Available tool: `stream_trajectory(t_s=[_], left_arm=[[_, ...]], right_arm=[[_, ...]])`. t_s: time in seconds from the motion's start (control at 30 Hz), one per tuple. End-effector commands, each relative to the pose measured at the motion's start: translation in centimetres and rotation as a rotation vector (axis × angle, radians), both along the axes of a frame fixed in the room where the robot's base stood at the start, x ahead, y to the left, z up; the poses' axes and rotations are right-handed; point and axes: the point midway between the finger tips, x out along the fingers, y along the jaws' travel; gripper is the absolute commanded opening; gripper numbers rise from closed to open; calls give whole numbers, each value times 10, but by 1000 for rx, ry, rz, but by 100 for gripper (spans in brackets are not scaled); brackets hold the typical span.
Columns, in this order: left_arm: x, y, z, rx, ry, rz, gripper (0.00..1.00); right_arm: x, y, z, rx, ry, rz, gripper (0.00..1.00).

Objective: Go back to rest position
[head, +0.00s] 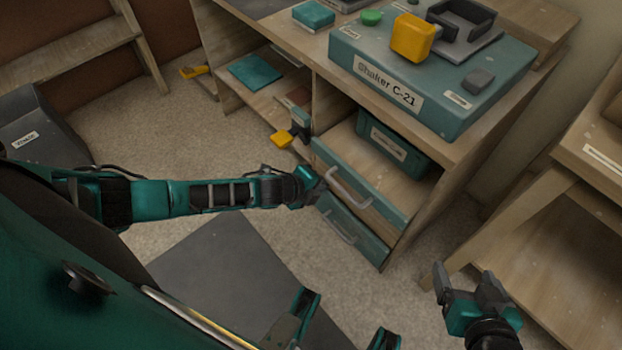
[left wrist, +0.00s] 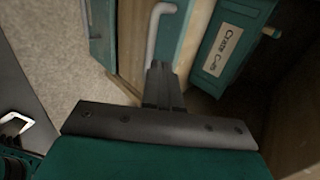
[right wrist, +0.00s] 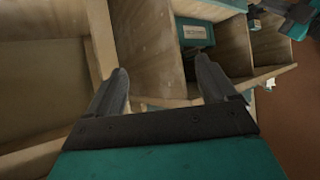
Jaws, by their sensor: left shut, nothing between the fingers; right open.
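My left gripper (head: 316,186) is at the end of the arm from the left, close to the teal drawer front (head: 385,198) and its grey handle (head: 349,187). In the left wrist view its fingers (left wrist: 160,70) are together and empty, just below a handle (left wrist: 156,25); I cannot tell whether they touch it. My right gripper (head: 462,285) is at the lower right, over the floor beside a wooden stand. In the right wrist view its fingers (right wrist: 162,68) are wide apart with nothing between them.
A teal crate (head: 390,140) sits in the cabinet behind the drawer front. A box labelled Shaker C-21 (head: 440,95) stands on top. A second handle (head: 337,226) is lower down. A wooden stand (head: 530,220) is at right. Floor (head: 190,135) lies open at left.

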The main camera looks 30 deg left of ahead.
Motion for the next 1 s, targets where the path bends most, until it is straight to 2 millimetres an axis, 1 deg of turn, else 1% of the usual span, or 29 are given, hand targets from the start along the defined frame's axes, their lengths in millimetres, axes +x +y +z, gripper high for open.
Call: stream_trajectory(t_s=[0.03, 0.2, 0.33, 0.53, 0.6, 0.67, 0.77, 0.8, 0.87, 0.9, 0.93, 1.0], left_arm=[[-7, 3, 9, 1, 2, -1, 0], [-18, 8, 19, 0, 1, 0, 0], [-22, 9, 21, 1, 1, -1, 0], [-22, 9, 21, 0, 1, 1, 0], [-25, 4, 23, -21, 6, 10, 0], [-31, -8, 29, -70, 19, 34, 0], [-49, -39, 48, -228, 62, 124, 0], [-58, -52, 60, -313, 85, 180, 0], [-71, -69, 80, -453, 124, 280, 0], [-79, -76, 95, -547, 150, 356, 0], [-85, -80, 106, -617, 168, 413, 0], [-97, -81, 130, -764, 206, 555, 0]], right_arm=[[1, 0, 8, -1, -1, 1, 85], [2, 0, 14, -1, -4, 0, 85], [2, 0, 15, -1, -5, 0, 85], [2, 0, 15, -1, -5, 0, 85], [2, 0, 17, -1, -5, 0, 85], [2, -1, 21, -2, -6, 0, 85], [2, -2, 33, -4, -12, -3, 85], [3, -3, 38, -7, -16, -4, 85], [2, -6, 44, -11, -16, -8, 85], [2, -8, 47, -16, -16, -13, 85], [1, -10, 50, -19, -16, -17, 85], [-2, -15, 53, -27, -9, -27, 85]])
